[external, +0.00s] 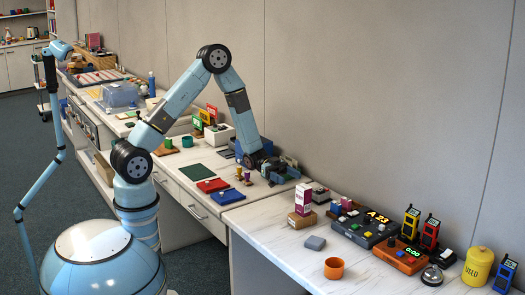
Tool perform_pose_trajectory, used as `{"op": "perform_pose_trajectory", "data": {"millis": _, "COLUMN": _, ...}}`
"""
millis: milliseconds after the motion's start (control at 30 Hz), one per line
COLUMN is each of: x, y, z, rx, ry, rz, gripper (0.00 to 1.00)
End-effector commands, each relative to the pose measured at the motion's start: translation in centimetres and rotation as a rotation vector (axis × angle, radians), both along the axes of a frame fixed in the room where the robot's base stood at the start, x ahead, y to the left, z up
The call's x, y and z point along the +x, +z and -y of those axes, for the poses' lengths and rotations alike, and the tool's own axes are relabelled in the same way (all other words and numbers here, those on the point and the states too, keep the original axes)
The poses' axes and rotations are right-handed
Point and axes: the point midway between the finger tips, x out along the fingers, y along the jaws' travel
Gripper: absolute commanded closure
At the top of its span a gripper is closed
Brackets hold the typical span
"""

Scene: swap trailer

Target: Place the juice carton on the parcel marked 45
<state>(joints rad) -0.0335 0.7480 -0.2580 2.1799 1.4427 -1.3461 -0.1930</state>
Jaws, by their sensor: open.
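A tall white and purple carton (303,199), which looks like the juice carton, stands upright on a small brown box (301,220) on the near counter. The box looks like a parcel, but no number on it can be read from here. My gripper (271,167) is up and to the left of the carton, apart from it, low over a grey-blue container on the counter. The fingers are dark and small in the picture, and I see nothing held between them.
An orange cup (334,267) and a grey block (315,243) stand in front of the carton. A dark device showing A 23 (365,227) and an orange device (402,254) are to its right. Red (213,185) and blue (228,196) flat items lie left. The counter's front left is clear.

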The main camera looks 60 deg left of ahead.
Motion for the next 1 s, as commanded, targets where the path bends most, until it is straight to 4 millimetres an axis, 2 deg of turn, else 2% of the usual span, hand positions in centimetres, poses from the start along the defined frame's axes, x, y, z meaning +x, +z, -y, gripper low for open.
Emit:
{"op": "perform_pose_trajectory", "data": {"millis": 167, "x": 2.3, "y": 2.0, "z": -1.1, "rx": 0.127, "ry": 0.117, "rz": 0.067, "gripper": 0.28}}
{"op": "perform_pose_trajectory", "data": {"millis": 267, "x": 4.2, "y": 3.6, "z": -2.5, "rx": 0.234, "ry": 0.227, "rz": 0.108, "gripper": 0.28}}
{"op": "perform_pose_trajectory", "data": {"millis": 400, "x": 6.3, "y": 6.4, "z": -5.1, "rx": 0.372, "ry": 0.388, "rz": 0.15, "gripper": 0.28}}
{"op": "perform_pose_trajectory", "data": {"millis": 600, "x": 7.9, "y": 10.8, "z": -10.0, "rx": 0.544, "ry": 0.624, "rz": 0.169, "gripper": 0.28}}
{"op": "perform_pose_trajectory", "data": {"millis": 767, "x": 7.6, "y": 14.5, "z": -14.5, "rx": 0.657, "ry": 0.812, "rz": 0.147, "gripper": 0.28}}
{"op": "perform_pose_trajectory", "data": {"millis": 867, "x": 6.6, "y": 16.8, "z": -17.3, "rx": 0.716, "ry": 0.924, "rz": 0.116, "gripper": 0.28}}
{"op": "perform_pose_trajectory", "data": {"millis": 1000, "x": 4.4, "y": 19.7, "z": -21.1, "rx": 0.782, "ry": 1.073, "rz": 0.048, "gripper": 0.28}}
